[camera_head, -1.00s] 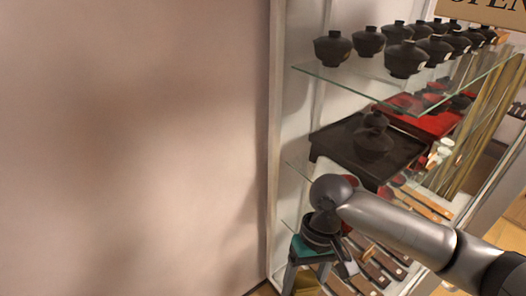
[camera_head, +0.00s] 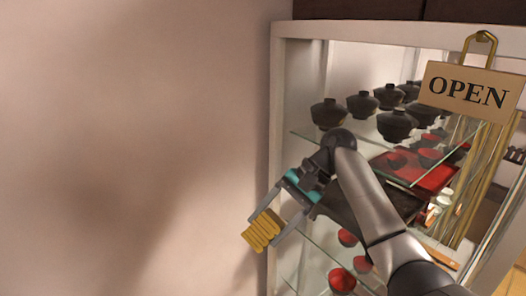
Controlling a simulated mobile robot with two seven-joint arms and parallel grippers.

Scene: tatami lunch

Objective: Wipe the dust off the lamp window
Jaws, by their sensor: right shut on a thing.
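My right gripper (camera_head: 265,218) is in front of the left edge of a display cabinet, pointing down and to the left. It is shut on a yellow ribbed thing (camera_head: 261,231), which looks like a folded cloth or a sponge. The yellow thing is seen against the plain wall; I cannot tell whether it touches anything there. I cannot make out a lamp window or dust in this view. My left gripper is not in view.
The white-framed cabinet (camera_head: 274,110) has glass shelves with several dark lidded bowls (camera_head: 397,125), a red tray (camera_head: 437,180) and red bowls (camera_head: 341,280). An OPEN sign (camera_head: 469,91) hangs at upper right. A bare wall (camera_head: 120,140) fills the left.

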